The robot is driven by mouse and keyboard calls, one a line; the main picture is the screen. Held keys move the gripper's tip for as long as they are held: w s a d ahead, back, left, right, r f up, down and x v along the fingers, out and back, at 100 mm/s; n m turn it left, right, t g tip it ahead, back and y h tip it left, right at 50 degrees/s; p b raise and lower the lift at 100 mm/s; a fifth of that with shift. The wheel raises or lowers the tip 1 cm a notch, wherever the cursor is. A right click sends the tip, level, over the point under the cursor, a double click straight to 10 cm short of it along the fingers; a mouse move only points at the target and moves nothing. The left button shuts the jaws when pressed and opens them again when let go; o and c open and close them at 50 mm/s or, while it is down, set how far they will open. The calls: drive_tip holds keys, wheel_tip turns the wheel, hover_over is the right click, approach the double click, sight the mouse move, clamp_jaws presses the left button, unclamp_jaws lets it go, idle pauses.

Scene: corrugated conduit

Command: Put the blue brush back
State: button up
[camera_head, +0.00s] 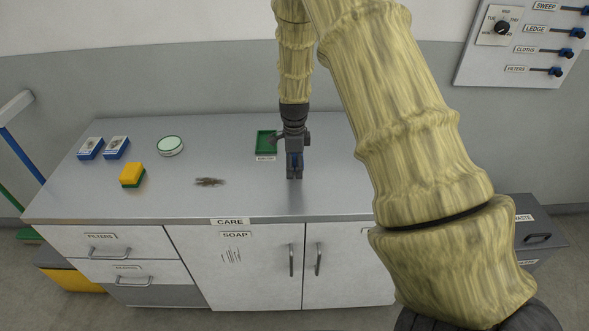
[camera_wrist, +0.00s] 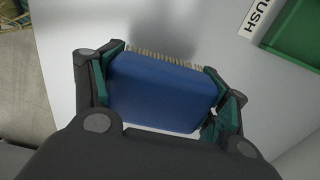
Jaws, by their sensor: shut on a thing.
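My gripper (camera_head: 294,165) is shut on the blue brush, above or at the steel counter (camera_head: 250,190). In the wrist view the blue brush (camera_wrist: 160,92) lies between the two fingers of my gripper (camera_wrist: 165,95), with its pale bristles along the far side. The head view shows only a small blue part of it. A green tray (camera_head: 266,141) with a label in front stands on the counter just left of and behind my gripper. The tray also shows at the top right of the wrist view (camera_wrist: 296,32), apart from the brush. I cannot tell whether the brush touches the counter.
A yellow and green sponge (camera_head: 132,175), two blue-and-white boxes (camera_head: 116,147), a round green-topped tin (camera_head: 170,145) and a dark pile of debris (camera_head: 209,182) are on the left of the counter. A panel with a dial (camera_head: 502,27) hangs at the upper right.

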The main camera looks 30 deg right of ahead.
sight(294, 156)
drive_tip(key=shift+f+p, duration=0.85)
drive_tip(key=shift+f, duration=0.9)
drive_tip(key=shift+f, duration=0.15)
drive_tip(key=o, duration=1.3)
drive_tip(key=shift+o, duration=0.3)
drive_tip(key=shift+f, duration=0.1)
wheel_tip(294, 156, up, 13)
drive_tip(key=b, duration=0.3)
drive_tip(key=shift+f, duration=0.2)
